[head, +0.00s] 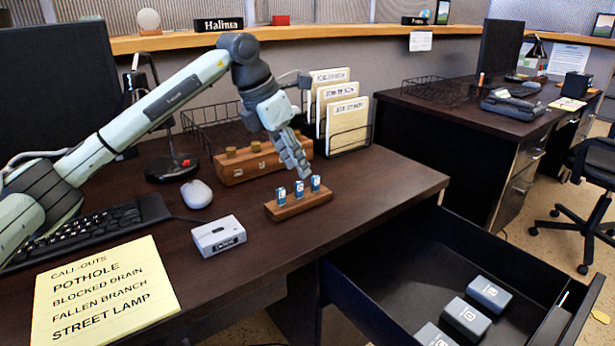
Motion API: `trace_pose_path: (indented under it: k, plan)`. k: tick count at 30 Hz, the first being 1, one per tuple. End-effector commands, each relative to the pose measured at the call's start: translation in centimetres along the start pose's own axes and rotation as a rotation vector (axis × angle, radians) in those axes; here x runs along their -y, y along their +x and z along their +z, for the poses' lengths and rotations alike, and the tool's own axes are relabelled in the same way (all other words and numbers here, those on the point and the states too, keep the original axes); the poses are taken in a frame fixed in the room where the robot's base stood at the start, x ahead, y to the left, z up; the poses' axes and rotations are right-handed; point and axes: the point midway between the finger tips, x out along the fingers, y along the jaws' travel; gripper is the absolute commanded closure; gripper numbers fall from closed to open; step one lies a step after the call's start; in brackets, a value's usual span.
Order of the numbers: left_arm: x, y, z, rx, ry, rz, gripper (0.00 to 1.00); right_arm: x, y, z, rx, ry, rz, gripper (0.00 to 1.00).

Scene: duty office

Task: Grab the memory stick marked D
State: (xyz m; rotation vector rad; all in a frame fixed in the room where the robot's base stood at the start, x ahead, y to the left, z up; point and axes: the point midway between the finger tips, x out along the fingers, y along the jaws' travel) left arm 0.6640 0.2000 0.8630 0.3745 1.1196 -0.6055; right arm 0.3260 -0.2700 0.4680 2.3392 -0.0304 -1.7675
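Three small blue-and-white memory sticks stand upright in a wooden block on the desk: a left one (281,196), a middle one (299,189) and a right one (316,183). Their marks are too small to read surely, so I cannot tell which is D. The wooden block (297,207) sits near the desk's front right edge. My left gripper (302,171) points down just above the middle and right sticks. Its fingers are seen edge-on, one over the other, so their opening does not show. Nothing is visibly held. My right gripper is out of view.
A brown wooden box (255,163) and a file rack (345,122) stand behind the block. A white device (218,236), mouse (196,194) and yellow note sheet (103,290) lie to the left. An open drawer (415,262) with grey marked boxes (466,316) juts out at right.

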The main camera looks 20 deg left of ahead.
Motion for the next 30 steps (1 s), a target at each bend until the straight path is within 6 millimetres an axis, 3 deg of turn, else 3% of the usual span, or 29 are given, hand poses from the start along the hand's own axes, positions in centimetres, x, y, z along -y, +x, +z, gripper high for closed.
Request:
trace_pose_path:
  k: [11,21,27,30]
  plan:
    - [-1.0,2.9,-0.6,-0.024,-0.005,0.020,0.67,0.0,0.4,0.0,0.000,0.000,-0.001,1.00]
    - [-1.6,7.2,-1.0,-0.022,-0.004,0.019,0.67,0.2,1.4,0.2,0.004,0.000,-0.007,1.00]
    - [-1.6,7.4,-1.0,-0.021,-0.004,0.019,0.67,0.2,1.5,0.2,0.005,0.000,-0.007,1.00]
    - [-1.6,7.3,-1.0,-0.021,-0.004,0.019,0.78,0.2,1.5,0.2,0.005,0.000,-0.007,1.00]
